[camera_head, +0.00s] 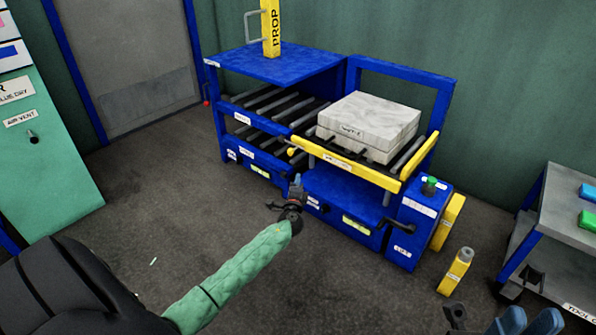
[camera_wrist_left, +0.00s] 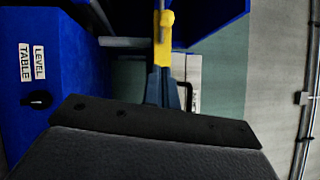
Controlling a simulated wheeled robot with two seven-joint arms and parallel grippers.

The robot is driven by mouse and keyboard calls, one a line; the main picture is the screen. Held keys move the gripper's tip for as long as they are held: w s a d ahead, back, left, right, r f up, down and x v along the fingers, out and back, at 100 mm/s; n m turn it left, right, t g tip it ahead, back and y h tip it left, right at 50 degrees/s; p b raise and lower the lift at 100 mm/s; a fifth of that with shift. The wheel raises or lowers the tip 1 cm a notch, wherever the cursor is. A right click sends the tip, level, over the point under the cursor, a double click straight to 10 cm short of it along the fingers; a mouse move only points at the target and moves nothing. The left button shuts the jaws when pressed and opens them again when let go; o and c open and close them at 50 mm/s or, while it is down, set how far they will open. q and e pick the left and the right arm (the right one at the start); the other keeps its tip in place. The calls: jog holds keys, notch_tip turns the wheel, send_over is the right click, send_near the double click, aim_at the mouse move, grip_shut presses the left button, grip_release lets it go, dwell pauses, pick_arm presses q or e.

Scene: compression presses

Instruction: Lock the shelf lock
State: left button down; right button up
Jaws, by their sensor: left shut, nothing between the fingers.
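The blue press frame (camera_head: 275,65) stands at centre with a yellow-edged roller shelf (camera_head: 350,172) at its right. A small yellow knob (camera_head: 292,151) sits at the shelf's left front end; I cannot tell whether it is the shelf lock, as the labels are too small. My left gripper (camera_head: 297,181) is shut and empty, in front of the frame just below that knob. In the left wrist view its blue fingers (camera_wrist_left: 164,92) are together, with a yellow part (camera_wrist_left: 166,22) beyond their tips. Blue finger-like parts (camera_head: 527,322) at the lower right seem to be my right gripper, cut off by the edge.
A pale block (camera_head: 368,120) rests on the shelf. A blue box with a green button (camera_head: 430,185) and a black handle (camera_head: 397,225) stand to the right.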

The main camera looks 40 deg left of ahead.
pick_arm(q)
jog(key=v, duration=0.3)
dwell(0.5)
